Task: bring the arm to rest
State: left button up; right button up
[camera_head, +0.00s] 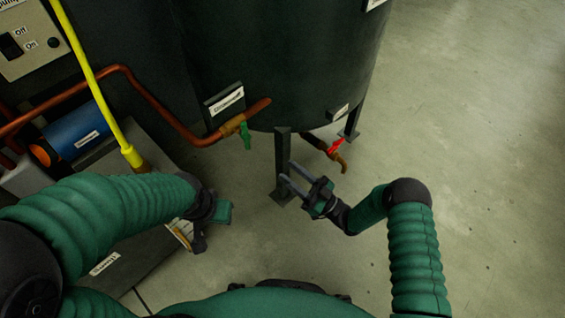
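My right arm (415,255) is green and ribbed and comes up from the lower right, bent at a dark elbow. Its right gripper (287,174) points up and left, with two grey fingers apart and nothing between them. It is in front of a dark tank leg, and I cannot tell if it touches it. My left arm (110,215) reaches in from the left. The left gripper (208,240) points down, near the box on the floor. Its fingers are mostly hidden, so its opening does not show.
A large dark tank (290,60) stands on legs at the top. A green valve handle (246,135) and a red valve handle (335,146) sit low on it. Copper pipe (165,118), a yellow hose (92,80) and a blue motor (78,138) are at left. The floor at right is clear.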

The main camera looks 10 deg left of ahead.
dwell(0.3)
jog(key=w+d+r+m+t+h, duration=0.1)
jog(key=w+d+m+t+h, duration=0.1)
jog(key=w+h, duration=0.65)
jog(key=s+d+r+m+g+h, duration=0.25)
jog(key=d+m+h, duration=0.25)
jog(key=d+h, duration=0.75)
jog(key=s+d+m+g+h, duration=0.1)
jog(key=s+d+m+g, duration=0.25)
jog(key=s, duration=0.75)
jog(key=s+d+m+g, duration=0.2)
jog(key=s+d+m, duration=0.15)
jog(key=s, duration=0.85)
notch_tip(320, 180, up, 36)
jog(key=n+p, duration=0.1)
jog(key=p, duration=3.4)
jog(key=shift+d+g+p, duration=0.3)
jog(key=shift+d, duration=0.05)
